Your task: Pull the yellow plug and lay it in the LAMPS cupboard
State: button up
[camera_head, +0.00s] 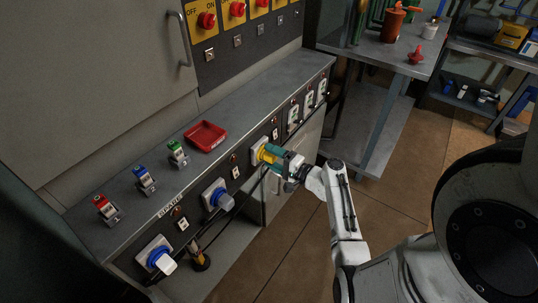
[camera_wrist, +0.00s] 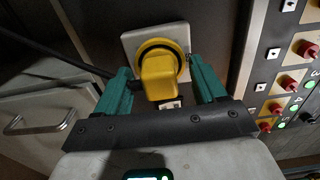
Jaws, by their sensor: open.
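The yellow plug (camera_head: 266,153) sits in a pale square wall socket (camera_head: 256,148) on the front of the grey bench. It also shows large in the wrist view (camera_wrist: 158,76), still in its round socket, with a dark cable running off to the left. My gripper (camera_head: 272,156) is at the plug. In the wrist view its green fingers stand apart on both sides of the plug, with gaps visible. A grey cupboard door with a bar handle (camera_wrist: 40,122) shows shut in the wrist view. I cannot read a LAMPS label anywhere.
Two blue plugs (camera_head: 221,199) (camera_head: 161,259) sit in sockets to the left. A red tray (camera_head: 205,136) and small red, blue and green switches (camera_head: 145,180) stand on the bench top. Cables hang below the sockets. The brown floor (camera_head: 290,250) is open below.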

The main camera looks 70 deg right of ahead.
aim_at(275, 159)
dwell(0.7)
grip_shut()
dwell(0.5)
jog(key=shift+s, duration=0.1)
jog(key=shift+v, duration=2.9)
jog(key=shift+a, duration=0.1)
jog(key=a+f+b, duration=0.5)
jog(key=f+b, duration=0.3)
jog(key=f, duration=0.1)
jog(key=a+f+b, duration=0.5)
jog(key=f+b, duration=0.3)
jog(key=f, duration=0.2)
jog(key=a+f+b, duration=0.5)
jog(key=f+b, duration=0.3)
jog(key=f, duration=0.1)
jog(key=shift+s+a+f+b, duration=0.2)
jog(key=shift+a+f+b, duration=0.05)
jog(key=shift+f+b, duration=0.15)
